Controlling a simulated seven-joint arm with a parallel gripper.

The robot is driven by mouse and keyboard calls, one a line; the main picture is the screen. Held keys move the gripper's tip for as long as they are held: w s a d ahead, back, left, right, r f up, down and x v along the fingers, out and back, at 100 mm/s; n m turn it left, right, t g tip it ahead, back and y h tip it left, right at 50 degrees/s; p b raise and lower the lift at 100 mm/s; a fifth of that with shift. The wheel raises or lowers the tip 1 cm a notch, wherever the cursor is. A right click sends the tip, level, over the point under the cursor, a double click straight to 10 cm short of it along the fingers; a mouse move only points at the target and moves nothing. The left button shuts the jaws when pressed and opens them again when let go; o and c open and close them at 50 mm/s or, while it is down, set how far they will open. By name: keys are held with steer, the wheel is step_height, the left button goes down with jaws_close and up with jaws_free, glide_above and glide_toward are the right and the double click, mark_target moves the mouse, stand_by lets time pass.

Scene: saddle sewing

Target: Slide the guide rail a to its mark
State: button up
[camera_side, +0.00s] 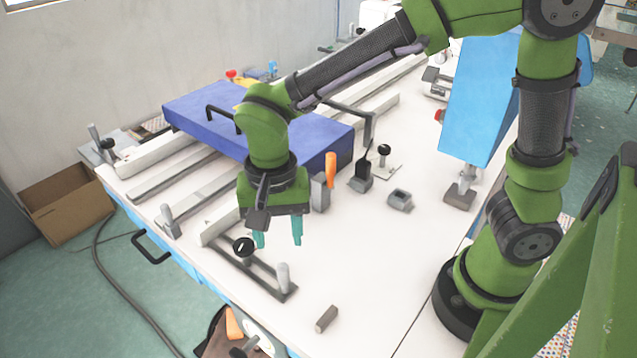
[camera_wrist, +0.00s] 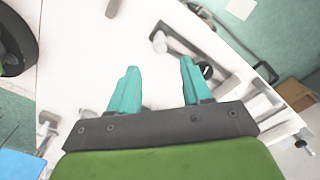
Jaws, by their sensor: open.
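My gripper (camera_side: 278,240) is open and empty, pointing down above the near part of the white table (camera_side: 365,265). Its two teal fingers also show in the wrist view (camera_wrist: 159,64). Just below and beside it lies a dark grey rail (camera_side: 262,279) with a black round knob (camera_side: 243,246) and a pale upright post (camera_side: 283,276). In the wrist view the knob (camera_wrist: 207,71) is partly behind the right finger, and the post (camera_wrist: 159,43) lies beyond the fingertips. Several long pale rails (camera_side: 150,152) run across the table. I cannot tell which is rail a, and no mark is clear.
A large blue block (camera_side: 205,112) lies across the pale rails. An orange-handled tool (camera_side: 330,170), a small grey box (camera_side: 400,200) and a black-knobbed stand (camera_side: 384,160) are to the right. A small grey-brown block (camera_side: 327,319) lies near the front edge.

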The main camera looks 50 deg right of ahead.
step_height(320, 180, up, 7)
stand_by(0.3)
steer(key=s+d+r+n+t+y, duration=0.1)
steer(key=s+d+n+t, duration=0.1)
steer(key=d, duration=0.6)
steer(key=s+d+r+n+t+y, duration=0.1)
steer(key=s+d+r+n+t, duration=0.1)
steer(key=d, duration=0.6)
steer(key=s+n+t, duration=0.1)
steer(key=s+t, duration=0.1)
steer(key=t, duration=0.1)
steer(key=shift+s+d+r, duration=0.15)
steer(key=shift+r, duration=0.1)
